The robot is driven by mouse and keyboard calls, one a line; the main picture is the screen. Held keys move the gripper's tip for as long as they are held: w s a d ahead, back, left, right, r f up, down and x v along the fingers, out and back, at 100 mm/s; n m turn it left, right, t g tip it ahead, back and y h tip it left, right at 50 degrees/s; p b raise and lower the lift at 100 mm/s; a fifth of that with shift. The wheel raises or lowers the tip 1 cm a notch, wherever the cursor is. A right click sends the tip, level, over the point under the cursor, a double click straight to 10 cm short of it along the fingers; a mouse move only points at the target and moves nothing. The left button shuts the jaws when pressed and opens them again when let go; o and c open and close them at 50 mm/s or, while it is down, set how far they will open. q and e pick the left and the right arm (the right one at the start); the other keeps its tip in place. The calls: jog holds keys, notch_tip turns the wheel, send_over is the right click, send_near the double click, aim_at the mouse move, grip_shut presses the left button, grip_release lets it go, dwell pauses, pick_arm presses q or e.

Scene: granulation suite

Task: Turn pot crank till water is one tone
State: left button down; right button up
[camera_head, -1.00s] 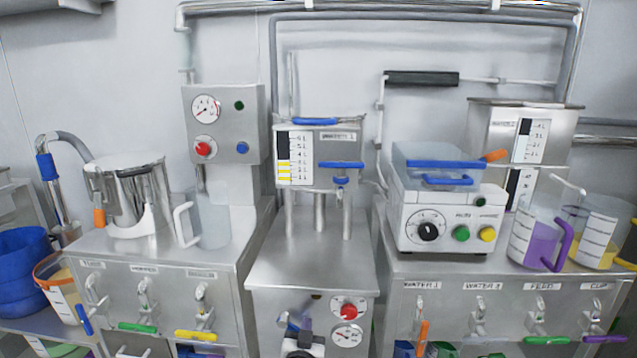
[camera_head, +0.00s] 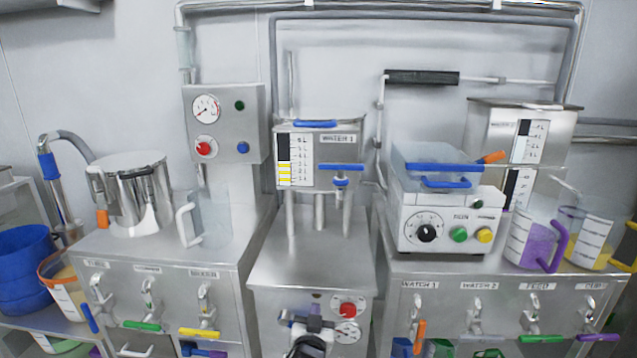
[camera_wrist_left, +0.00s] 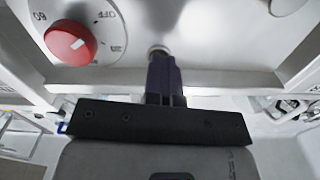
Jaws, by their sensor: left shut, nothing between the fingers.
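The WATER 1 vessel (camera_head: 320,155) at the centre has a striped black, white and yellow gauge. My left gripper (camera_head: 315,308) is low in front of the centre cabinet, left of the red knob (camera_head: 347,310). In the left wrist view, its purple fingers (camera_wrist_left: 162,75) are shut and empty, pointing at a small round stub (camera_wrist_left: 157,50) on the panel; contact is unclear. The red knob (camera_wrist_left: 70,42) is beside it. My right gripper is not in view.
A white machine (camera_head: 445,220) with a black dial stands on the right cabinet, beside jugs with purple (camera_head: 535,240) and yellow (camera_head: 590,238) liquid. A clear jug (camera_head: 208,220) stands right of the pot. Blue tubs (camera_head: 25,270) are at far left. Taps line both cabinets.

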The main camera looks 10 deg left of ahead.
pick_arm(q)
jog(key=shift+r, duration=0.15)
jog(key=c, duration=1.4)
grip_release()
